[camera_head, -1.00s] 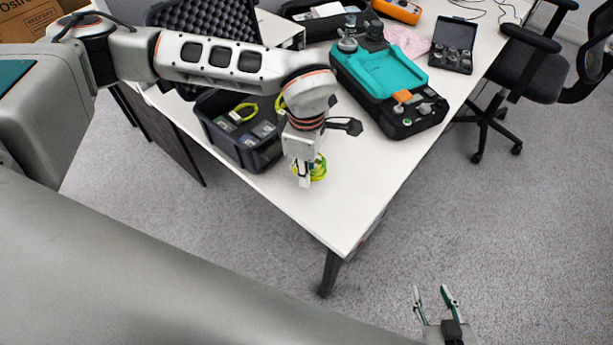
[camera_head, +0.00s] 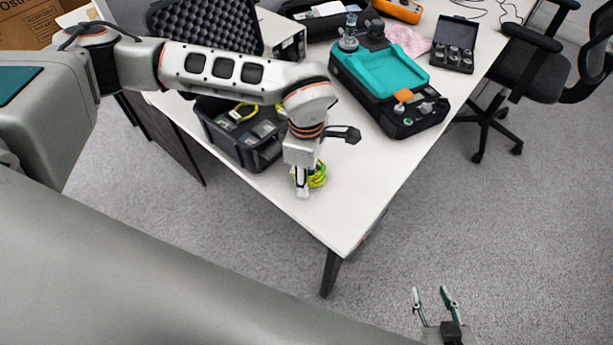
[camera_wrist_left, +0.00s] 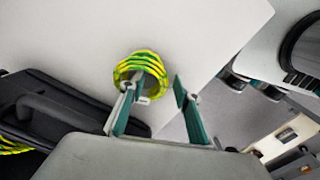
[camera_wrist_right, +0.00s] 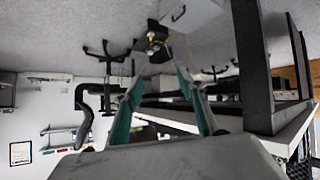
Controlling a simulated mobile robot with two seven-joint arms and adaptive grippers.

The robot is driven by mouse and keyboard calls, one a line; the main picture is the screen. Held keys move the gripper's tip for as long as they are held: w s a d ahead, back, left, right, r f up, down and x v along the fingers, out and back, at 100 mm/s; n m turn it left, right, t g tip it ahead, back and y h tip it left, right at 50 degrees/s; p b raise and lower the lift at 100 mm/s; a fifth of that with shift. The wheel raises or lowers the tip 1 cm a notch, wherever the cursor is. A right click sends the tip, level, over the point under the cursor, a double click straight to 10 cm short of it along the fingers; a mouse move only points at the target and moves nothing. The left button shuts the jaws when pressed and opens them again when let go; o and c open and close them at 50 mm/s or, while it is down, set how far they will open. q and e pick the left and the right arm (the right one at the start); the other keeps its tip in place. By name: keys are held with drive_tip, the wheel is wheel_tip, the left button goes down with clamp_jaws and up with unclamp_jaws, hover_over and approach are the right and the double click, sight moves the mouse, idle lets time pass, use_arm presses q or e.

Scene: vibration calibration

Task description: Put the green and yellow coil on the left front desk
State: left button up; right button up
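The green and yellow coil (camera_head: 318,176) is at the near left part of the white desk (camera_head: 345,215), beside my left gripper (camera_head: 302,190). In the left wrist view the coil (camera_wrist_left: 140,66) is a ring of several turns around the tip of one finger. The other finger of the left gripper (camera_wrist_left: 153,90) stands apart from the coil with a clear gap, so the gripper is open. The coil appears to rest on the desk top. My right gripper (camera_head: 433,292) is open and empty over the floor, off the desk's near edge; it also shows in the right wrist view (camera_wrist_right: 158,82).
A dark bin (camera_head: 220,142) with another coil (camera_head: 242,112) inside stands left of my left gripper. A teal and black device (camera_head: 390,75) and a small black case (camera_head: 453,57) lie farther back. The desk's near corner is clear. An office chair (camera_head: 530,75) stands at the right.

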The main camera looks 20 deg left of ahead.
use_arm(q)
wheel_tip(320, 180, up, 6)
drive_tip(key=shift+p, duration=0.35)
wheel_tip(320, 180, up, 6)
idle(0.5)
